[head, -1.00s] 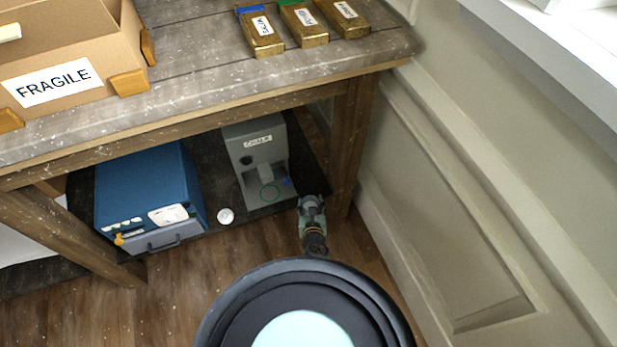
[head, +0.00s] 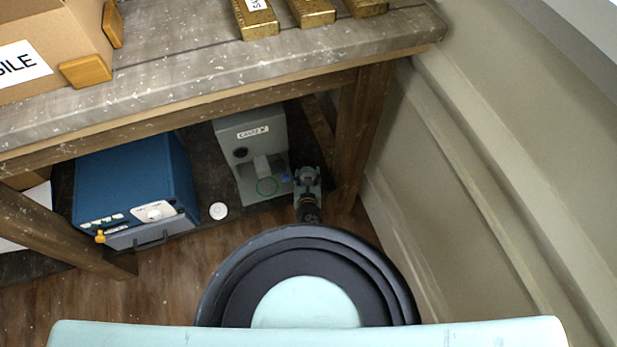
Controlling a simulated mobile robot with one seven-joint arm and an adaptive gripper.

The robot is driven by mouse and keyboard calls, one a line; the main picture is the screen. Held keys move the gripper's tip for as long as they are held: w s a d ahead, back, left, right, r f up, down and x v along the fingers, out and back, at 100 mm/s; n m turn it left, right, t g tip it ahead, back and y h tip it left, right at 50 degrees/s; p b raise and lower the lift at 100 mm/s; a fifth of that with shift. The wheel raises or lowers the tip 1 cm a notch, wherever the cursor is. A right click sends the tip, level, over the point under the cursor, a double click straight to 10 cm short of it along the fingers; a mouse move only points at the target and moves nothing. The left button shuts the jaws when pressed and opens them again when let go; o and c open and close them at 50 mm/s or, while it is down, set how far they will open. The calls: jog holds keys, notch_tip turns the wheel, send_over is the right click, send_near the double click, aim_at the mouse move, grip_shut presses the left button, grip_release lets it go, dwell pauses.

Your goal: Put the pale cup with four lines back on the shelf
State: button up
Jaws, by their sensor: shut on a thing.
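My gripper (head: 307,176) is small in the head view, low at the right end of the dark lower shelf (head: 215,190), just right of the grey machine (head: 250,152). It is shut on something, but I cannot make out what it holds. I cannot make out a pale cup with four lines. A small white round thing (head: 218,210) lies on the shelf's front part, between the blue box-shaped machine and the grey one; I see no lines on it.
The blue machine (head: 135,180) stands left on the lower shelf. A wooden table leg (head: 362,135) is close to the right of my gripper, and a panelled wall (head: 480,180) beyond. The tabletop (head: 190,85) overhangs the shelf and bears a cardboard box (head: 60,30) and gold bars (head: 257,20).

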jog(key=o, duration=1.3)
jog(key=shift+f, duration=0.2)
